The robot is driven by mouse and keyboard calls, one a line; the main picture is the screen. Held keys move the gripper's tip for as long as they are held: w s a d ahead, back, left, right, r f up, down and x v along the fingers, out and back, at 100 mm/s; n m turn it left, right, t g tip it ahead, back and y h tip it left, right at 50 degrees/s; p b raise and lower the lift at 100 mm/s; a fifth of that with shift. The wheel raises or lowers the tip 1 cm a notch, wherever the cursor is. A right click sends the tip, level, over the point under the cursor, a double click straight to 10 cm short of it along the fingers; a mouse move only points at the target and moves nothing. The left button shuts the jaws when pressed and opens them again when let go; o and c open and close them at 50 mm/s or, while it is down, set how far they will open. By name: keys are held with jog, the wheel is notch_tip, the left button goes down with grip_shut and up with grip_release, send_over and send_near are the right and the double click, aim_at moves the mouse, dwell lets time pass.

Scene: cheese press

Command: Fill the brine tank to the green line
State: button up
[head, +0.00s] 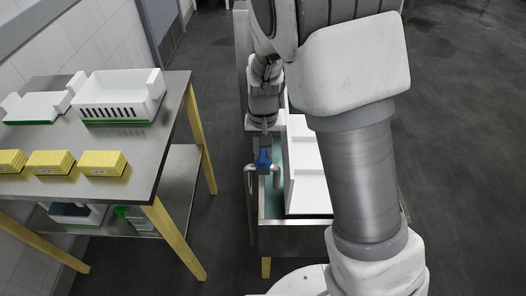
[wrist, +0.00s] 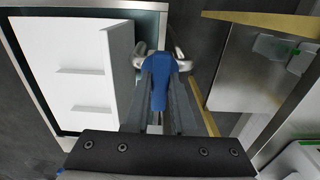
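The brine tank (head: 262,208) is a steel-rimmed basin below my arm, and its rim also shows in the wrist view (wrist: 160,6). Teal liquid or lining (head: 273,203) shows along its left side. A white stepped panel (head: 308,165) covers much of it; it fills the left of the wrist view (wrist: 75,65). A metal tap (head: 277,180) stands at the tank's edge with a blue handle (wrist: 159,82). My gripper (head: 264,157) is at this handle, its fingers close on both sides and apparently gripping it. I cannot make out the green line or the liquid's level.
A steel table (head: 150,170) with yellow legs stands at the left. It holds white moulds (head: 118,92) and yellow blocks (head: 50,162). More white containers (head: 75,213) sit on its lower shelf. Dark floor (head: 465,150) is clear at the right.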

aim_at(263, 151)
jog(key=o, duration=0.4)
notch_tip(263, 151, up, 18)
jog(key=p, duration=0.1)
jog(key=shift+f+p, duration=0.25)
jog(key=shift+p, duration=0.05)
dwell(0.3)
jog(key=s+d+r+t, duration=0.2)
jog(key=s+d, duration=0.4)
jog(key=s, duration=0.3)
jog(key=s+d+r+t, duration=0.3)
jog(key=s+d, duration=0.3)
jog(key=s, duration=0.3)
jog(key=shift+d+r+n+t, duration=0.3)
jog(key=shift+r, duration=0.4)
